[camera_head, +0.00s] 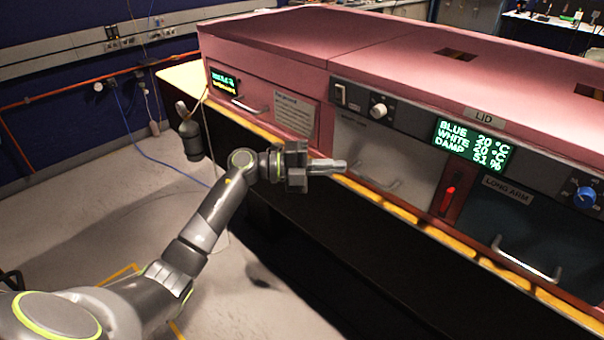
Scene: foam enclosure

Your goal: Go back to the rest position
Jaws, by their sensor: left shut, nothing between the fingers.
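My left arm comes in from the lower left and reaches toward the pink foam enclosure (330,38). My left gripper (340,167) is shut and empty, its fingers pointing right. In the picture it lies in front of the lower left part of the grey front panel (385,155); I cannot tell whether it touches it. My right gripper is not in view.
The enclosure front has a white knob (379,110), a green-lit display (473,145), a red lever (448,200), a blue knob (584,197) and a drawer handle (526,260). A yellow edge (400,212) runs below. Open floor (110,200) lies at left.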

